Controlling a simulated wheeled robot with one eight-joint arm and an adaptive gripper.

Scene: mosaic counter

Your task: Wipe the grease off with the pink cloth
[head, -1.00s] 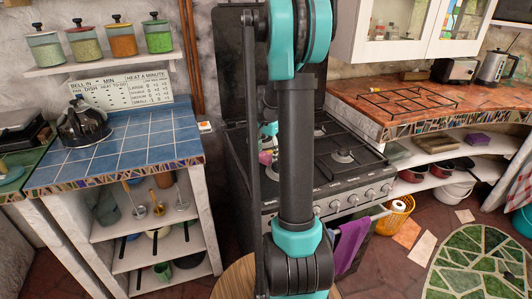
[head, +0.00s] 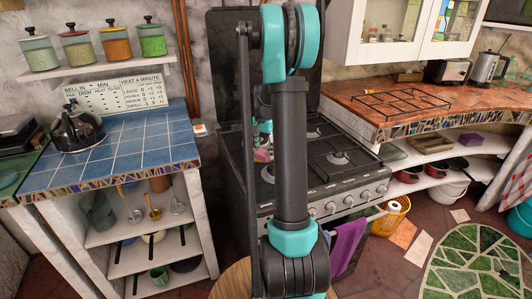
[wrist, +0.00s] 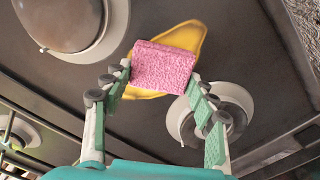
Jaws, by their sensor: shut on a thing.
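The pink cloth (wrist: 165,67) is a thick, rough-textured pad between the fingertips of my gripper (wrist: 163,78), which is shut on it. The yellow grease patch (wrist: 188,38) lies on the dark stove top between two burners. The cloth is over the patch and hides its middle; yellow shows around it. I cannot tell whether the cloth touches the surface. My arm hides much of the gripper and the grease there.
Pale burner discs (wrist: 215,118) stand close to the cloth. A pan grate (head: 402,101) lies on the right counter. A blue-tiled counter (head: 120,150) with a dark kettle (head: 77,128) is left of the stove. A purple towel (head: 348,245) hangs from the oven handle.

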